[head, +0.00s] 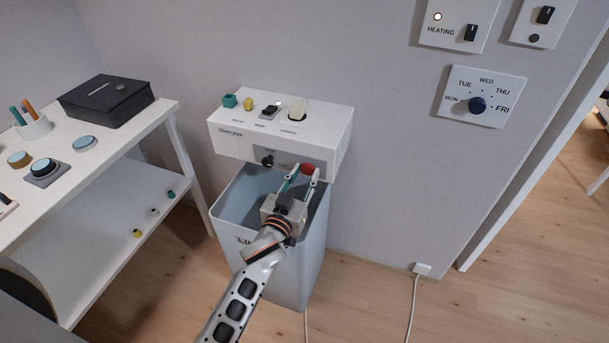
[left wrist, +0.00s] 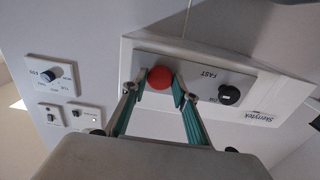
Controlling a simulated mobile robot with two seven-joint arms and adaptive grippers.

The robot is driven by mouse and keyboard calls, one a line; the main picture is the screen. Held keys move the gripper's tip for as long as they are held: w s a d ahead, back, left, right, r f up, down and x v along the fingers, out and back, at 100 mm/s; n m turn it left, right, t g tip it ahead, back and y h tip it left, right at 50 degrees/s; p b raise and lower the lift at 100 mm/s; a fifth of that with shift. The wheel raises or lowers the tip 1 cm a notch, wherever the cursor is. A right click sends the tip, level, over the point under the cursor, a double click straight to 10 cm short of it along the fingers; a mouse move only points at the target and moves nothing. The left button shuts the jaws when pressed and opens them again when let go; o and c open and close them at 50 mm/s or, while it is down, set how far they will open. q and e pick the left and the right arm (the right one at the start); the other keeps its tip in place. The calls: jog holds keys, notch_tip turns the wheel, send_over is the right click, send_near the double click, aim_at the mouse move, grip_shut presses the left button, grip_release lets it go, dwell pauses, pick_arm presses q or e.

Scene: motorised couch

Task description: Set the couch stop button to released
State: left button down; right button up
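The stop button, a round red knob (head: 308,168), sits on the grey front panel of the white box on the wall. It also shows in the left wrist view (left wrist: 160,78). My left gripper (head: 302,172) is at the panel with its two fingers apart, one on either side of the red button; the fingertips also show in the left wrist view (left wrist: 160,82). I cannot tell whether they touch it. A black knob (left wrist: 229,95) is on the same panel, near the word FAST. My right gripper is not in view.
The white box (head: 232,143) carries small coloured controls on top. A grey-blue bin (head: 300,255) stands below it, under my left arm. A white shelf table (head: 110,145) is at left. Wall panels with a dial (head: 477,104) and switches are at right.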

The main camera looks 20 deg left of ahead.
pick_arm(q)
jog(key=shift+s+r+p, duration=0.1)
jog(key=shift+s+p, duration=0.2)
jog(key=shift+p, duration=0.05)
jog(key=shift+s, duration=0.25)
jog(key=shift+f, duration=0.2)
jog(key=c, duration=1.6)
grip_release()
jog(key=shift+s, duration=0.1)
jog(key=s, duration=1.2)
jog(key=shift+a+r, duration=0.1)
jog(key=shift+a, duration=0.15)
